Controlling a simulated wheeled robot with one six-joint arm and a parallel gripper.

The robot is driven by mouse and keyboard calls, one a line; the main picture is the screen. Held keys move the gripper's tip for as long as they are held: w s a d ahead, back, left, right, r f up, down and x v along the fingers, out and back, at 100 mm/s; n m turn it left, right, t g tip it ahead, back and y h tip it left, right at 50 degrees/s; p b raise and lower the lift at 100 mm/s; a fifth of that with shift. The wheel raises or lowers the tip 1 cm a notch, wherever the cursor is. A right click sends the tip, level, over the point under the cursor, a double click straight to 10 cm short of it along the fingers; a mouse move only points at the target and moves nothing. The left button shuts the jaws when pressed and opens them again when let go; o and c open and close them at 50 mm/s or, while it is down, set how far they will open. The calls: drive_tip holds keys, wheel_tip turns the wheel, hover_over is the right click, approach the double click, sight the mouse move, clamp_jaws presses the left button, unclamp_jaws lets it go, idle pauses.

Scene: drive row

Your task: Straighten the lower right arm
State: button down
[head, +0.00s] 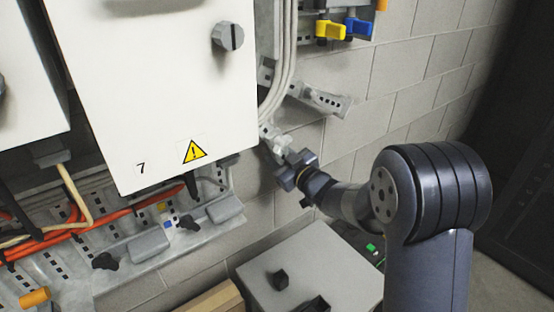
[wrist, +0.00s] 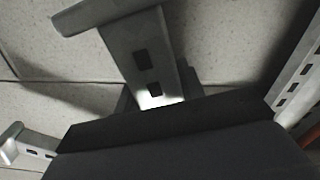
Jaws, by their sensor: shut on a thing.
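The lower right arm is a grey slotted metal bracket (head: 271,136) beside the lower right corner of the white cabinet. It slants down and to the right toward my gripper (head: 294,166). In the wrist view, a slotted metal strip (wrist: 145,60) runs down into my gripper (wrist: 160,106), which is shut on it. The strip looks tilted in that view. The fingertips and the gripped part are mostly hidden behind the dark gripper body.
Another slotted arm (head: 322,98) sticks out just above, near pale cables (head: 284,70). The white cabinet (head: 165,90) with a warning sign is close on the left. A grey box (head: 310,265) stands below my forearm. Bare block wall (head: 420,60) lies to the right.

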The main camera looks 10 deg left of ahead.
drive_tip(key=shift+w+d+r+n+b, duration=0.2)
drive_tip(key=shift+w+d+n+b, duration=0.1)
drive_tip(key=shift+n+b, duration=0.3)
drive_tip(key=shift+w+d+r+n+b, duration=0.25)
drive_tip(key=shift+n+b, duration=0.15)
drive_tip(key=shift+n, duration=0.4)
drive_tip(key=shift+w+d+r+n+b, duration=0.2)
drive_tip(key=shift+w+n+b, duration=0.1)
drive_tip(key=shift+n+b, duration=0.3)
drive_tip(key=c, duration=0.9)
unclamp_jaws()
drive_tip(key=v, duration=1)
drive_tip(key=shift+s+d, duration=0.25)
drive_tip(key=shift+d, duration=0.1)
drive_tip(key=shift+a, duration=0.1)
